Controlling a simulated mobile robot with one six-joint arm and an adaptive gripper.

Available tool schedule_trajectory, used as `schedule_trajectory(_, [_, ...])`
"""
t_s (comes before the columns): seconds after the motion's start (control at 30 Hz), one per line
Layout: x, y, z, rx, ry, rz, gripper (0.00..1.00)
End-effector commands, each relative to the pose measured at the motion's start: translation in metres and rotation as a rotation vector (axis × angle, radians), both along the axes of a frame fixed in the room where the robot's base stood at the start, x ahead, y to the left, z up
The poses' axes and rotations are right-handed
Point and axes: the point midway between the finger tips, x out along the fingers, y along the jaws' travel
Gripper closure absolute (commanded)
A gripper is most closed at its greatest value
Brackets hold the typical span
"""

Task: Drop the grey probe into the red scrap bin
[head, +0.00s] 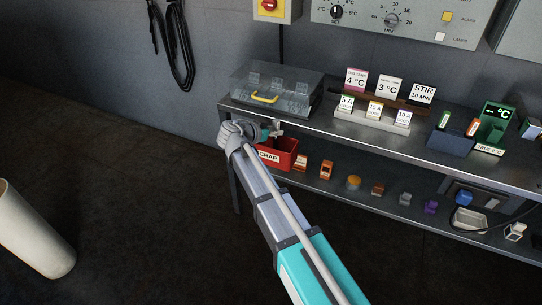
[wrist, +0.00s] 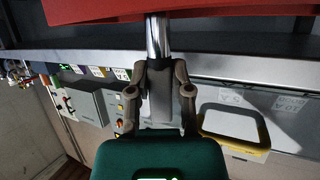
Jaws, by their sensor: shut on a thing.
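The red scrap bin (head: 286,150), labelled SCRAP, stands at the left end of the lower shelf. Its red side also fills the top edge of the wrist view (wrist: 100,12). My gripper (head: 276,129) is just above the bin in the head view, in front of the upper shelf's edge. In the wrist view its two fingers (wrist: 160,76) are shut on the grey probe (wrist: 158,38), whose shiny shaft points toward the red bin. The shaft's far end is hidden or cut off at the bin. I cannot tell whether the probe touches the bin.
A clear case with a yellow handle (head: 274,92) stands on the upper shelf (head: 340,120), close above my gripper. A pale cylinder (head: 32,235) stands on the floor at left.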

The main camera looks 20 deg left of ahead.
Motion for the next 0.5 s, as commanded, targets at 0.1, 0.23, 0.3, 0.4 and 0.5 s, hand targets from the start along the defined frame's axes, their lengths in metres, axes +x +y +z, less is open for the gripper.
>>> schedule_trajectory(0.1, [0.0001, -0.0001, -0.0107, 0.000, 0.000, 0.000, 1.00])
schedule_trajectory(0.23, [0.0001, -0.0002, -0.0149, 0.000, 0.000, 0.000, 1.00])
schedule_trajectory(0.3, [0.0001, -0.0002, -0.0161, 0.000, 0.000, 0.000, 1.00])
schedule_trajectory(0.4, [0.0001, -0.0002, -0.0166, 0.000, 0.000, 0.000, 1.00])
schedule_trajectory(0.5, [0.0001, -0.0002, -0.0164, 0.000, 0.000, 0.000, 1.00])
